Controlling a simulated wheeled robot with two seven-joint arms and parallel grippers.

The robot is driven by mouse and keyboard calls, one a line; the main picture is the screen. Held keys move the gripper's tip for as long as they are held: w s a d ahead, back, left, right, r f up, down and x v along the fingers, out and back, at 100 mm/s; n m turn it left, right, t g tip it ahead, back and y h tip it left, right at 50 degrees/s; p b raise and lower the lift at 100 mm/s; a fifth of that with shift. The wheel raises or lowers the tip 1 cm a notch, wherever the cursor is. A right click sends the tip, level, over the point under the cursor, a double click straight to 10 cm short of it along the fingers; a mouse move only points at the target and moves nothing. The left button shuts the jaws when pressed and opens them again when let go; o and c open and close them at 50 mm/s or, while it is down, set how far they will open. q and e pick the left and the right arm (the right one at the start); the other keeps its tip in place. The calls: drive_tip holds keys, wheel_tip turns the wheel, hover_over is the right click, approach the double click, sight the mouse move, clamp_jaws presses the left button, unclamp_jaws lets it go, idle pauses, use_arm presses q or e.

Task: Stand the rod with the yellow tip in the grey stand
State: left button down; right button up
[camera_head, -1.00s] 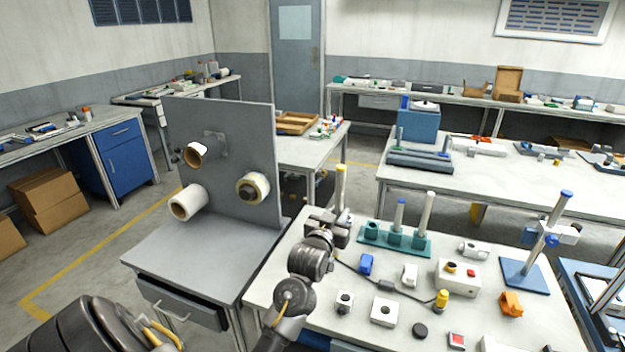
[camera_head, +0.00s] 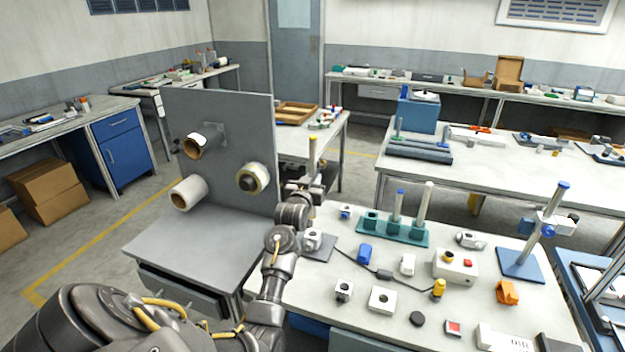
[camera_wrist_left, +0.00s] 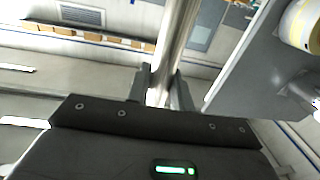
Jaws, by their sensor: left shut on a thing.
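My left gripper (camera_head: 311,188) is shut on the rod with the yellow tip (camera_head: 312,150). The rod is upright, yellow end up, above the back left of the near table. In the left wrist view, the shiny rod (camera_wrist_left: 178,45) runs between the two fingers (camera_wrist_left: 160,92). A grey block on a dark plate, which looks like the grey stand (camera_head: 319,243), sits on the table just below and in front of the gripper. I cannot tell where the rod's lower end is. My right gripper is not in view.
A green stand (camera_head: 375,233) holds a blue-tipped rod (camera_head: 399,204) and a pale rod (camera_head: 425,204). A grey upright panel (camera_head: 230,130) with rolls stands close to the left. A blue part (camera_head: 364,253), a cable and several small blocks lie on the table.

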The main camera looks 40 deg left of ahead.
use_arm(q)
wheel_tip(320, 180, down, 4)
drive_tip(key=b, duration=0.5)
hover_over(312, 213)
drive_tip(key=shift+w+a+f, duration=0.1)
drive_tip(key=shift+w+f, duration=0.1)
drive_tip(key=shift+f, duration=0.8)
drive_tip(key=shift+w+a+f, duration=0.1)
drive_tip(key=shift+w+f, duration=0.1)
drive_tip(key=shift+f, duration=0.75)
drive_tip(key=shift+f+b, duration=0.85)
drive_tip(key=shift+f, duration=0.35)
drive_tip(key=shift+s+d+f+b, duration=0.1)
drive_tip(key=shift+f+b, duration=0.65)
drive_tip(key=shift+f, duration=0.55)
drive_tip(key=c, duration=1.1)
unclamp_jaws()
drive_tip(key=shift+c, duration=0.2)
